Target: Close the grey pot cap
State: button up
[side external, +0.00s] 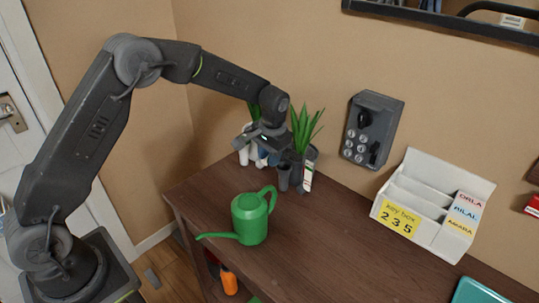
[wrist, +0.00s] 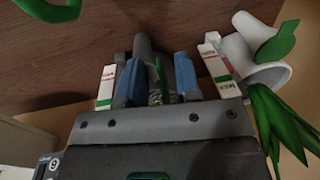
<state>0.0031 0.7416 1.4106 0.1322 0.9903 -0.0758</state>
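My gripper (side external: 276,152) is at the back of the table, in among the pots and plants. In the wrist view the fingers (wrist: 157,80), with bluish faces, stand apart, and I see no clear grip on anything. A grey rounded object (wrist: 143,46) shows beyond and between them; it may be the grey pot. In the side view dark grey shapes (side external: 284,177) stand just under my gripper, where pot and fingers are hard to tell apart. A small dark rounded piece (side external: 312,152) beside them may be the cap. Its hinge and opening are hidden.
White pots (side external: 244,156) with a green plant (wrist: 283,128) stand close beside my gripper. A white-and-red box (side external: 308,178) is on the other side. A green watering can (side external: 249,218) stands in front. A white key box (side external: 436,203) is at right. The table middle is clear.

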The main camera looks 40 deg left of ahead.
grip_shut()
jog(key=shift+d, duration=0.1)
dwell(0.4)
jog(key=shift+d+f+y, duration=0.3)
jog(key=shift+d+y, duration=0.25)
jog(key=shift+y, duration=1.2)
jog(key=shift+d+f+y, duration=0.35)
jog(key=shift+d+y, duration=0.2)
jog(key=shift+y, duration=1.25)
jog(key=shift+d+f+y, duration=0.3)
jog(key=shift+d+y, duration=0.25)
jog(key=shift+y, duration=1.2)
grip_release()
jog(key=shift+f, duration=0.1)
